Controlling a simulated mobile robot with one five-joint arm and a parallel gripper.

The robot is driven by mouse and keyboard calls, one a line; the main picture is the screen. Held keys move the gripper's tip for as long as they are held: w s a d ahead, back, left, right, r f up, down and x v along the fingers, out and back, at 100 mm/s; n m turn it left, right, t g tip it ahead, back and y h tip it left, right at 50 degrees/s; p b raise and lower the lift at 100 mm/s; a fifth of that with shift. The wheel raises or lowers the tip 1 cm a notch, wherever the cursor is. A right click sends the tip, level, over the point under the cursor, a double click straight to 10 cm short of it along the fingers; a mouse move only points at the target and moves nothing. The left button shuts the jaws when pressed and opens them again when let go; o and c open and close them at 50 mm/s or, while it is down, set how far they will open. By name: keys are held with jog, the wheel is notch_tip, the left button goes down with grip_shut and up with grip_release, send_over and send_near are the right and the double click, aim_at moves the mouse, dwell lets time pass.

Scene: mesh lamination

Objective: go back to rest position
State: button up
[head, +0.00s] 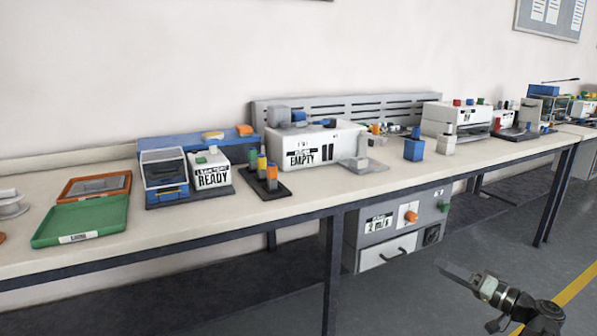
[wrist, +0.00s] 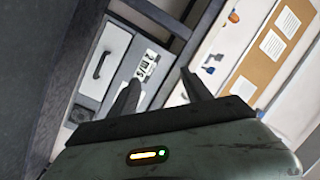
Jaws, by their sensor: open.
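My gripper (wrist: 158,88) shows in the wrist view with its two dark fingers apart, open and with nothing between them. In the head view my gripper (head: 463,287) is at the lower right, out in front of the bench and below the level of its top. It is clear of the bench (head: 215,225) and touches nothing that I can see.
The bench carries a green tray (head: 82,219), an orange tray (head: 95,187), a machine marked READY (head: 210,168), a machine marked EMPTY (head: 305,145) and a blue block (head: 414,149). A grey drawer unit (head: 388,250) hangs below. Open floor lies in front.

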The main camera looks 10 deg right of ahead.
jog(key=w+a+n+g+y+p, duration=0.1)
jog(key=w+a+n+g+y, duration=0.1)
jog(key=w+a, duration=0.35)
jog(key=w+a+n+g+y+p, duration=0.1)
jog(key=w+a+g, duration=0.1)
jog(key=a, duration=0.7)
jog(key=w+a+f+n+g+p, duration=0.1)
jog(key=a+f+n+g, duration=0.15)
jog(key=a, duration=0.85)
jog(key=w+a+f+n+g+p, duration=0.1)
jog(key=a+f+g, duration=0.25)
jog(key=a, duration=0.65)
jog(key=s+a+f+n+g+h+p, duration=0.1)
jog(key=s+a+f+g+h, duration=0.25)
jog(key=a, duration=0.25)
jog(key=s+a+f+g+h+p, duration=0.2)
jog(key=s+a+f+h, duration=0.1)
jog(key=a+f, duration=0.2)
jog(key=s+d+f+m+h, duration=0.25)
jog(key=d+h, duration=0.25)
jog(key=d, duration=0.4)
notch_tip(320, 180, up, 38)
jog(key=m+p, duration=0.1)
jog(key=p, duration=3.6)
jog(key=shift+w+p, duration=0.3)
jog(key=shift+w, duration=0.05)
jog(key=shift+r+g, duration=0.1)
jog(key=shift+g, duration=0.15)
